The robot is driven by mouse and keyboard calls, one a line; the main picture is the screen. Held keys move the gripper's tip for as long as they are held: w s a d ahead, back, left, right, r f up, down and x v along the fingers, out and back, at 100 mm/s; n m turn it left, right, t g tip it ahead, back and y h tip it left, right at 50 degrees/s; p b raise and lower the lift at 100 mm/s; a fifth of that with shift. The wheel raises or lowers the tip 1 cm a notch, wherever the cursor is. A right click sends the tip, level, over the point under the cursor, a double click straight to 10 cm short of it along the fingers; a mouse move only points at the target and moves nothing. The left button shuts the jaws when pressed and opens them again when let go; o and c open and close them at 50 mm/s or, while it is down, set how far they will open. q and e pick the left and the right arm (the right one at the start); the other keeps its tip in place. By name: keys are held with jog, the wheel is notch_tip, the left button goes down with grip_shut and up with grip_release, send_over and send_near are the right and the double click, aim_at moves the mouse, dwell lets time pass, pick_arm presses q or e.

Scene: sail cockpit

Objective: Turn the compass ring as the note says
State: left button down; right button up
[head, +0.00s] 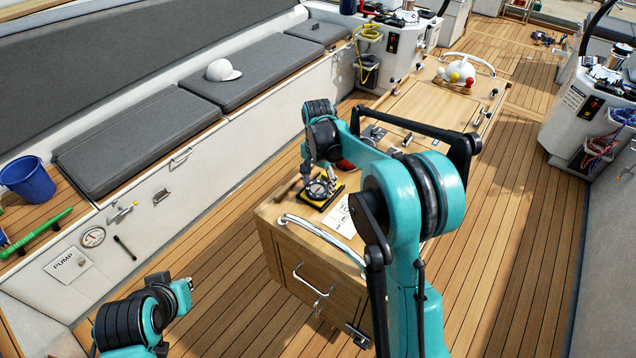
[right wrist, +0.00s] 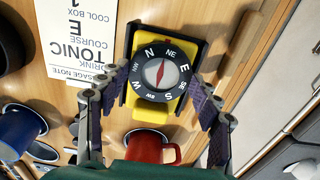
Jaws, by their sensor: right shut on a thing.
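The compass (right wrist: 161,112) is a yellow base in a black holder. Its dark ring (right wrist: 170,95) has white letters, with N and NE at the top in the right wrist view and E at the right. The red needle points roughly up. My right gripper (right wrist: 161,82) is shut on the ring, with one finger at each side. In the head view it reaches down over the compass (head: 318,192). The white passage note (right wrist: 75,38) appears upside down and reads drink TONIC, course E, cool box 1. My left gripper (head: 186,290) is at lower left, away from the compass; its opening is unclear.
The compass and note lie on the wooden cockpit table (head: 275,208). A red mug (right wrist: 150,147) stands close to the compass, between my fingers in the wrist view. A metal rail (head: 318,235) edges the table.

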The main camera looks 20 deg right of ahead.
aim_at(318, 188)
jog(key=n, duration=0.4)
jog(key=shift+n+p, duration=0.3)
jog(key=shift+n, duration=1.5)
jog(key=o, duration=1.2)
jog(key=shift+c, duration=0.2)
notch_tip(318, 188, up, 12)
